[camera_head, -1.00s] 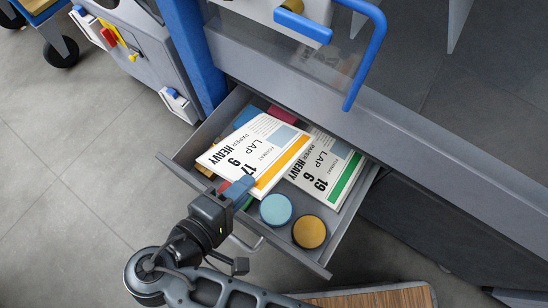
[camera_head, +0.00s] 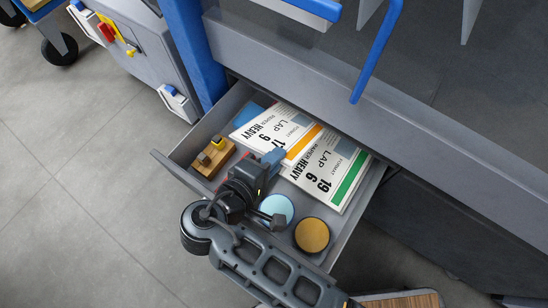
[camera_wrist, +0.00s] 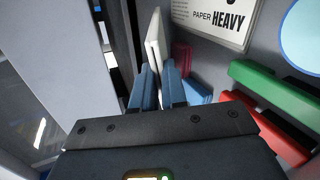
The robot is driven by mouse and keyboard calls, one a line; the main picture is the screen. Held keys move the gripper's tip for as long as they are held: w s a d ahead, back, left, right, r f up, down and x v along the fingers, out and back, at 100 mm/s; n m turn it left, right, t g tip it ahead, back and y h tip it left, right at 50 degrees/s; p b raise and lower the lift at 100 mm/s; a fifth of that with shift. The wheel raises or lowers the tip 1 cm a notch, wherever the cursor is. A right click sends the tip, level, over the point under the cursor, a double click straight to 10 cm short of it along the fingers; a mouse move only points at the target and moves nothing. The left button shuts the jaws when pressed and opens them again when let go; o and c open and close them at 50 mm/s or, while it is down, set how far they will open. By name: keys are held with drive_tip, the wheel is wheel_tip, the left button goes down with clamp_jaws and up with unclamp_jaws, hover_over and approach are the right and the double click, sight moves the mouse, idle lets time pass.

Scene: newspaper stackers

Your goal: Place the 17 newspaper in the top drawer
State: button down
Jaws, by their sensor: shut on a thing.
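The 17 newspaper (camera_head: 262,124), white with an orange stripe, is inside the open drawer (camera_head: 172,170), toward its back left. My gripper (camera_head: 274,156) is shut on its near edge. In the wrist view my gripper (camera_wrist: 158,85) has its blue fingers closed around a thin white edge (camera_wrist: 155,38). The 19 newspaper (camera_head: 328,172), white with a green stripe, lies to the right in the same drawer. Part of it also shows in the wrist view (camera_wrist: 210,18). The gripper and wrist hide part of the 17 newspaper's near edge.
The drawer also holds a wooden block with knobs (camera_head: 212,157), a light blue disc (camera_head: 277,208) and a yellow disc (camera_head: 311,235). A grey frame beam (camera_head: 330,95) and a blue handle (camera_head: 375,55) overhang the drawer's back. Open floor is at left.

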drive_tip(key=shift+f, duration=0.55)
drive_tip(key=c, duration=1.2)
unclamp_jaws()
drive_tip(key=shift+o, duration=0.2)
